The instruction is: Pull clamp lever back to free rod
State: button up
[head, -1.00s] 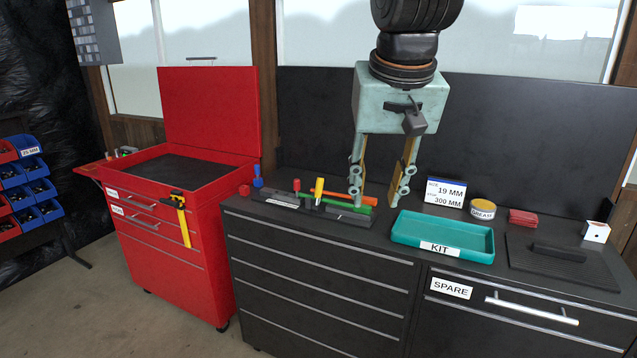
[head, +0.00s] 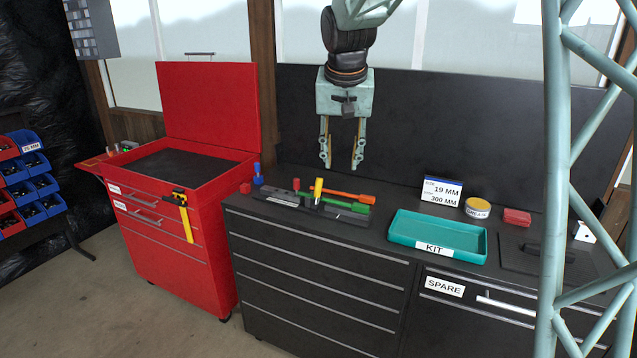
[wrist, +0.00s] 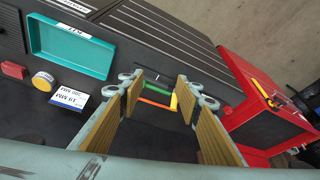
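A black clamp fixture (head: 283,213) lies on the dark cabinet top. An upright yellow lever (head: 318,189) stands on it, with a small red-topped piece to its left. A green piece (head: 354,206) lies along its right part, and an orange bar (head: 345,197) lies just behind. I cannot tell which piece is the rod. My gripper (head: 341,163) points down, open and empty, above and slightly right of the lever, apart from it. In the wrist view the yellow lever (wrist: 174,101), green piece (wrist: 155,87) and orange bar (wrist: 154,102) show between the open fingers (wrist: 168,90).
A teal KIT tray (head: 408,245) sits right of the fixture. A size card (head: 441,191), yellow tin (head: 478,207) and red block (head: 516,217) stand behind it. A blue piece (head: 257,175) stands to the left. A red tool chest (head: 180,250) adjoins the cabinet. A black panel rises behind.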

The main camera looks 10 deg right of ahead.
jog(key=w+f+p, duration=0.4)
jog(key=w, duration=1)
jog(key=m+p, duration=0.2)
jog(key=p, duration=0.2)
send_near(318, 182)
jog(key=shift+s+a+r, duration=0.15)
jog(key=shift+s+r, duration=0.3)
jog(key=shift+r, duration=0.2)
jog(key=shift+f, duration=0.1)
jog(key=shift+w+p+x, duration=0.1)
jog(key=shift+p+x, duration=0.25)
jog(key=shift+x, duration=3.05)
jog(key=shift+w+p+x, duration=0.15)
jog(key=shift+p+x, duration=0.15)
jog(key=shift+x, duration=3.05)
grip_shut()
